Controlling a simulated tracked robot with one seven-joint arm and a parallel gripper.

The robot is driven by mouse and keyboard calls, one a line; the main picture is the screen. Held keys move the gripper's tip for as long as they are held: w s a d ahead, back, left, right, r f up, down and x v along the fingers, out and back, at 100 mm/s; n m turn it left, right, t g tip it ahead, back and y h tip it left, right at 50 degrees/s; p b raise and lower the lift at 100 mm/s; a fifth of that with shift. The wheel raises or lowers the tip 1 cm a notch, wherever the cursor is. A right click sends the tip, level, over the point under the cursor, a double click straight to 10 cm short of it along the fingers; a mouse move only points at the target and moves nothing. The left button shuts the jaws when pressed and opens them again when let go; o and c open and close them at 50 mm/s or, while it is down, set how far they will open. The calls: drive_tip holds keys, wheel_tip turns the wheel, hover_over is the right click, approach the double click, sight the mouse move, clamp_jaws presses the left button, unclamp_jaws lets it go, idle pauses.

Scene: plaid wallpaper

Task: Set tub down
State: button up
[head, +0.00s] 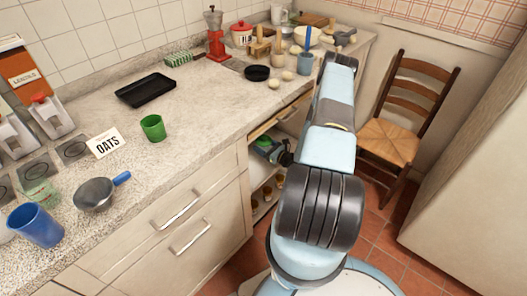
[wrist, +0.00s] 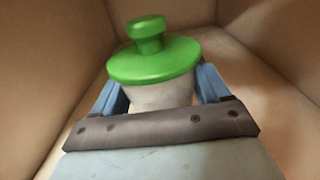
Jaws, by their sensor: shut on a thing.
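The tub (wrist: 155,95) is a pale grey-white container with a round green lid and a green knob. In the wrist view it stands between the two blue fingers of my gripper (wrist: 162,92), which are shut on its sides. In the head view the tub's green lid (head: 264,142) shows inside an open compartment below the counter, with my gripper (head: 277,152) beside it. The tub's base is hidden, so I cannot tell whether it touches the compartment floor.
Small brown-topped items (head: 267,193) stand on a shelf lower down. A chair (head: 402,130) stands at the right.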

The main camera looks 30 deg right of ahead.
drive_tip(key=shift+w+d+f, duration=0.3)
drive_tip(key=shift+w+f, duration=0.15)
drive_tip(key=shift+f, duration=0.15)
wheel_tip(320, 180, down, 3)
drive_tip(key=shift+f, duration=0.15)
drive_tip(key=o, duration=1.1)
drive_tip(key=shift+c, duration=0.2)
drive_tip(key=v, duration=1.2)
